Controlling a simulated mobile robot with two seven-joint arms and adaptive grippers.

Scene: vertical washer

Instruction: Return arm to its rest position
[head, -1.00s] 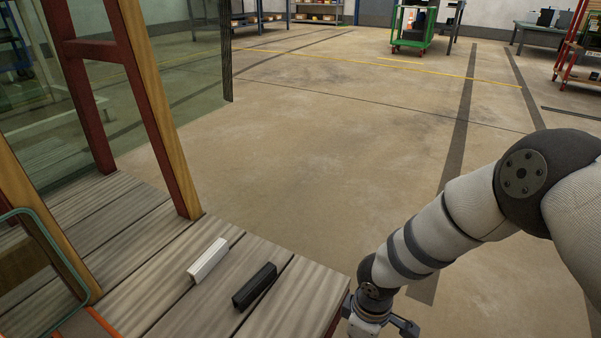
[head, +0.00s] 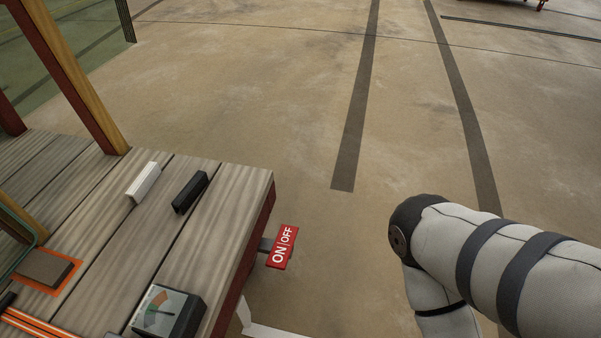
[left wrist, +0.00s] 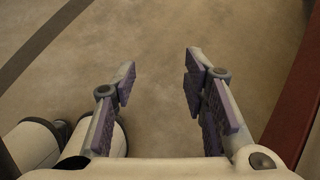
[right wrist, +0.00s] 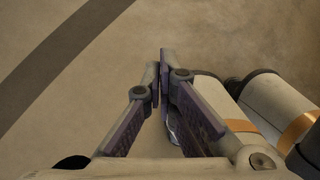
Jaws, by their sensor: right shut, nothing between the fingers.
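My right arm (head: 480,260) is folded at the right side of the head view, over bare floor and apart from the wooden table (head: 235,185). Its hand is outside that view. In the right wrist view my right gripper (right wrist: 160,75) is shut, its fingertips together with nothing between them. In the left wrist view my left gripper (left wrist: 160,70) is open and empty above the floor. A red-brown edge (left wrist: 298,100) runs along the right of that view. My left arm does not show in the head view.
A red ON/OFF sign (head: 282,247) sticks out from the table's right edge. On the table are a white block (head: 144,182), a black block (head: 189,192) and a gauge box (head: 166,312). A wooden frame (head: 75,75) stands at the left. The floor (head: 300,110) beyond is clear.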

